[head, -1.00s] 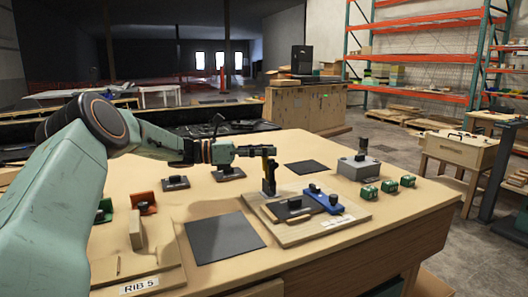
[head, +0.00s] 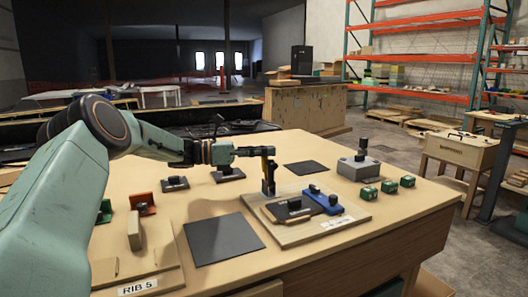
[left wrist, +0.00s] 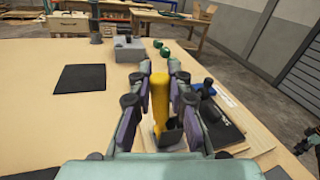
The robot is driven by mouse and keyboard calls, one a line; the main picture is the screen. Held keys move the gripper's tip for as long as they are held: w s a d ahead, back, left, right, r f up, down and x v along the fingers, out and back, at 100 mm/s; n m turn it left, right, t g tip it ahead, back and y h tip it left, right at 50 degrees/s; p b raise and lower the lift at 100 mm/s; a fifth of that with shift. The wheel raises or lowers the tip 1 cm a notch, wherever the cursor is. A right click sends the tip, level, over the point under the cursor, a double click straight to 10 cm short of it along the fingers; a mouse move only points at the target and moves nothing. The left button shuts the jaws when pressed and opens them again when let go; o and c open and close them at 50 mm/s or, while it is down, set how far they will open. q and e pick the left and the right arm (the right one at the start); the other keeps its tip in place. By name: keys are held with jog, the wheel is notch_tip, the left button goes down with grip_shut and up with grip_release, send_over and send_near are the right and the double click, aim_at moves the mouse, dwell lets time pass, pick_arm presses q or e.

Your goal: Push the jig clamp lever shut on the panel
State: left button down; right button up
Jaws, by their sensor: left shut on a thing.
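The jig (head: 330,234) is a light wooden board on the workbench. It carries a dark panel (head: 286,211) and a blue block (head: 322,201), each with a black knob. The clamp lever stands upright at the jig's back left corner, dark with a yellow grip (head: 271,168). My left gripper (head: 266,151) reaches it from the left and is shut on the lever near its top. In the left wrist view, the yellow grip (left wrist: 160,98) sits between the two fingers, above the dark clamp base.
A grey box (head: 358,170) with a black knob and several small green blocks (head: 389,187) stand to the right. A wooden fixture marked RIB 5 (head: 140,287) is at the left.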

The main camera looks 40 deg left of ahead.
pick_arm(q)
jog(key=shift+f, duration=0.1)
jog(key=shift+w+a+f+n+t+h+b, duration=0.1)
jog(key=shift+w+a+f+n+t+b, duration=0.3)
jog(key=shift+a+n+b, duration=0.55)
jog(key=shift+w+a+f+n+t+h+b, duration=0.1)
jog(key=shift+w+a+f+n+t+b, duration=0.25)
jog(key=shift+n, duration=1.1)
jog(key=shift+w+a+f+n+t+h+b, duration=0.1)
jog(key=shift+w+a+f+n+t+b, duration=0.35)
jog(key=shift+n, duration=0.75)
jog(key=shift+s+a+f, duration=0.1)
jog(key=shift+a, duration=0.25)
jog(key=c, duration=1.2)
grip_release()
jog(key=shift+r, duration=0.2)
